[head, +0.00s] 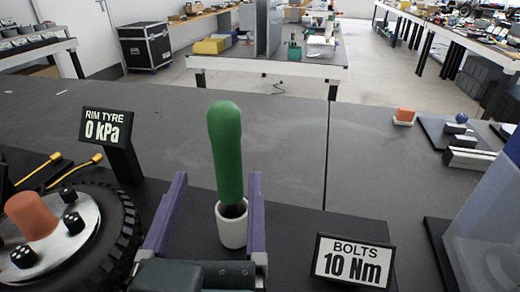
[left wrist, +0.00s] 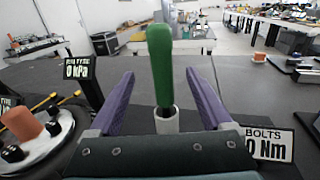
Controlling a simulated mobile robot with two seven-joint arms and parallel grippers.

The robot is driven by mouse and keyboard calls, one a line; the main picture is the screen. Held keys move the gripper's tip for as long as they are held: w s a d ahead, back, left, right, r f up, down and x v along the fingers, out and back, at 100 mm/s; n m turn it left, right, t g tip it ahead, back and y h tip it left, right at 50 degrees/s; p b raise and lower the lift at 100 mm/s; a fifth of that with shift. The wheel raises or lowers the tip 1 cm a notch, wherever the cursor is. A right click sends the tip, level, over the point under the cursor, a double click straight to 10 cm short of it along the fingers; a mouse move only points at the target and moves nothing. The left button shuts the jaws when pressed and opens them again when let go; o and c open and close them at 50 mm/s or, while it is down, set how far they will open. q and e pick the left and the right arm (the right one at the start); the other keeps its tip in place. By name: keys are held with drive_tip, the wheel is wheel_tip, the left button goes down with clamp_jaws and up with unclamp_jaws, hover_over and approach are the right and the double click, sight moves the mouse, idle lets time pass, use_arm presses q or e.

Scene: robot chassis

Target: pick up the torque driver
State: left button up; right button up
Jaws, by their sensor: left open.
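The torque driver (head: 226,150) has a long green handle and stands nearly upright in a small white cup (head: 232,228) on the dark table. Its lower end is hidden inside the cup. My left gripper (head: 218,190) has two purple fingers, open on either side of the driver and cup, with gaps to both. In the left wrist view the green driver (left wrist: 160,65) and white cup (left wrist: 167,122) stand centred between the open fingers (left wrist: 160,80). My right gripper is in neither view.
A wheel with a black tyre (head: 118,235) and an orange hub cap (head: 32,215) lies at left, beside a "RIM TYRE 0 kPa" sign (head: 106,127). A "BOLTS 10 Nm" sign (head: 352,262) stands right of the cup. The table behind the driver is clear.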

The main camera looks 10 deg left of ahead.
sight(225, 156)
use_arm(q)
drive_tip(key=x, duration=0.3)
drive_tip(key=shift+w+r, duration=0.1)
drive_tip(key=shift+w, duration=0.3)
drive_tip(key=x, duration=0.3)
drive_tip(key=f+x, duration=0.1)
drive_tip(key=x, duration=0.1)
drive_tip(key=shift+w, duration=0.2)
clamp_jaws()
drive_tip(key=shift+r, duration=0.15)
